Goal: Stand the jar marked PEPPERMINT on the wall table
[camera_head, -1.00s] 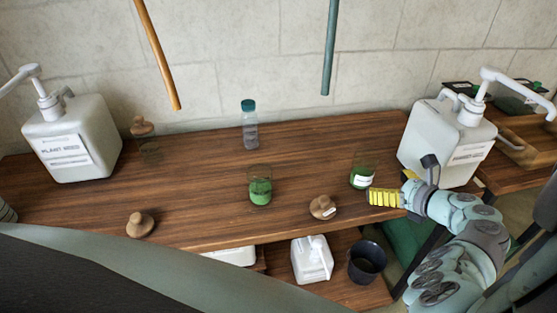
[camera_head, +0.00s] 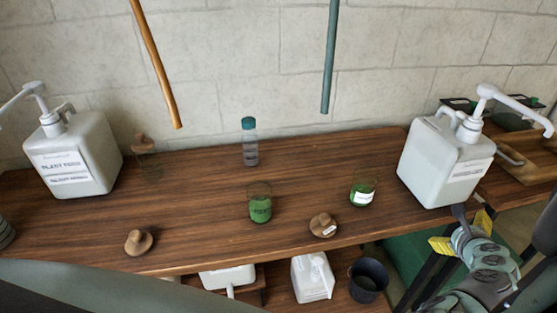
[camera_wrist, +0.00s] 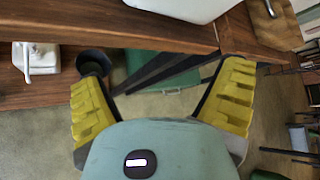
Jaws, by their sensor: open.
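A glass jar with green contents and a white label (camera_head: 363,188) stands upright toward the right of the long wooden table (camera_head: 200,215). A second jar with green contents (camera_head: 260,206) stands upright near the table's middle. I cannot read PEPPERMINT on either one; the lettering is too small. The long table stands against the tiled wall. My gripper (camera_head: 462,232) is open and empty, beyond the table's front edge at the right and apart from both jars.
White pump containers stand at the table's left (camera_head: 75,155) and right (camera_head: 445,165). Wooden lids (camera_head: 323,225) (camera_head: 138,242) lie near the front edge. A clear bottle with a teal cap (camera_head: 249,145) stands at the back. A dark bucket (camera_head: 366,280) is on the lower shelf.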

